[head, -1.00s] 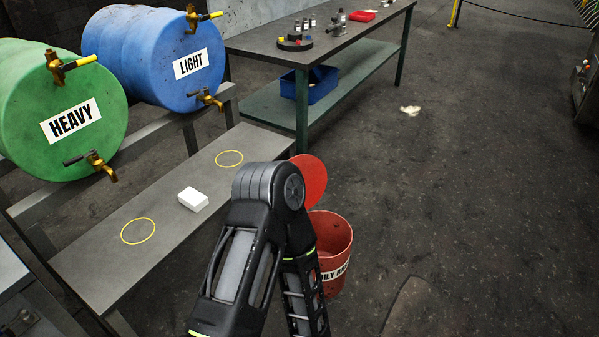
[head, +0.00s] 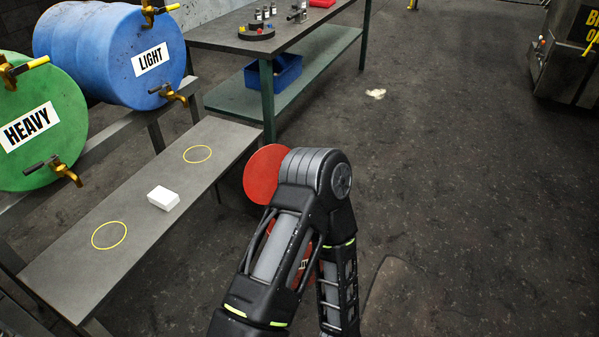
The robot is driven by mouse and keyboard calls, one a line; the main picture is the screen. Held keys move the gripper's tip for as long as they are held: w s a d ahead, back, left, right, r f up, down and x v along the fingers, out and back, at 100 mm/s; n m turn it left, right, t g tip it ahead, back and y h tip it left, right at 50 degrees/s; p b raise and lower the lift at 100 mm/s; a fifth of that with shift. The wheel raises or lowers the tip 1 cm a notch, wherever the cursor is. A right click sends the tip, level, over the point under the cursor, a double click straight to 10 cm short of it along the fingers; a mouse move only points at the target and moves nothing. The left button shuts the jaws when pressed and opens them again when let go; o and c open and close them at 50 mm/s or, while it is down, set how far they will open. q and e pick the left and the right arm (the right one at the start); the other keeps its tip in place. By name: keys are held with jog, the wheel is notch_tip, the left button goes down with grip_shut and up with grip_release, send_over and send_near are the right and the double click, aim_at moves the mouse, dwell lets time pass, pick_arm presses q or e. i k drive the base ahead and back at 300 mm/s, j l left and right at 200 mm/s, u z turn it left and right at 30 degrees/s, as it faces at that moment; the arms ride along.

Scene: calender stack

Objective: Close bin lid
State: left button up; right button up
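The round red bin lid (head: 263,176) stands open and upright at the back of the bin, and my arm covers part of its right side. The red bin (head: 302,273) stands on the floor under it, mostly hidden behind my black arm. Only slivers of its wall and label show between the arm links. The bent arm fills the lower middle of the head view, with its elbow high beside the lid. Neither gripper shows, so I cannot see what either one holds.
A worktable (head: 290,30) stands at the back. The floor on the right is largely clear.

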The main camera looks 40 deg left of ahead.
aim_at(261, 172)
jog(key=i, duration=0.8)
jog(key=i+u, duration=0.15)
jog(key=i, duration=0.4)
jog(key=i+u, duration=0.2)
jog(key=i, duration=0.35)
jog(key=i+l+u, duration=0.15)
jog(key=i, duration=0.4)
jog(key=i+l+u, duration=0.2)
jog(key=i, duration=0.3)
jog(key=i+l+u, duration=0.15)
jog(key=i, duration=0.4)
jog(key=i+j+u, duration=0.35)
jog(key=i, duration=0.6)
jog(key=i+u, duration=0.35)
jog(key=i, duration=0.65)
jog(key=i+l+u, duration=0.15)
jog(key=i+u, duration=0.15)
jog(key=i, duration=1.3)
jog(key=u, duration=4.2)
